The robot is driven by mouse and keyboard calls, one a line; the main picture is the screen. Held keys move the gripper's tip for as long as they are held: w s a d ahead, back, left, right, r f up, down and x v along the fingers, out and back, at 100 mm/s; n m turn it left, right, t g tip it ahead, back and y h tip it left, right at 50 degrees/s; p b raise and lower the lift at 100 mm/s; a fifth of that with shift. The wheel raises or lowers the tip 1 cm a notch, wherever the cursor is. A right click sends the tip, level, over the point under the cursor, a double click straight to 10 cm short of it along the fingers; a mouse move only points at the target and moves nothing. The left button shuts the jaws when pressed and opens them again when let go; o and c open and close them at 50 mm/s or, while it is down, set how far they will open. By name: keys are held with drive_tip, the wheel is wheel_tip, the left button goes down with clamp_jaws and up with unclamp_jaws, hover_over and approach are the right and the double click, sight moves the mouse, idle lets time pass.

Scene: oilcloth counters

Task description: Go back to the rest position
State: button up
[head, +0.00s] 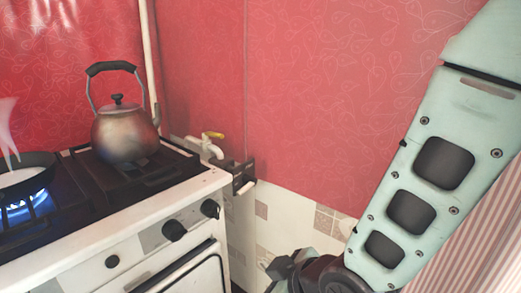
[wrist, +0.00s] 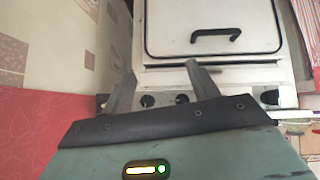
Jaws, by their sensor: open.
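My gripper (wrist: 160,78) shows in the wrist view with its two fingers apart and nothing between them. It is in front of the white stove (wrist: 212,40), whose oven door, handle and dark knobs show beyond the fingers. In the head view my arm comes in from the right, and the gripper end is cut off at the bottom edge, so its fingers are hidden there. The stove (head: 130,232) stands at the left of that view, apart from my arm.
A metal kettle (head: 124,132) stands on the stove's back burner. A pan (head: 25,172) sits over a lit blue flame (head: 38,205) at the far left, with vapour above it. A pipe with a yellow valve (head: 212,135) is on the wall behind. Red wall covering (head: 330,90) is close behind my arm.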

drive_tip(key=s+d+r+m+g+h, duration=0.4)
drive_tip(key=s+d+r+g+h, duration=0.25)
drive_tip(key=s+d, duration=0.6)
wheel_tip(320, 180, up, 18)
drive_tip(key=p, duration=1.7)
drive_tip(key=shift+w+d+y+p, duration=0.2)
drive_tip(key=shift+d+y+p, duration=0.1)
drive_tip(key=shift+y, duration=0.15)
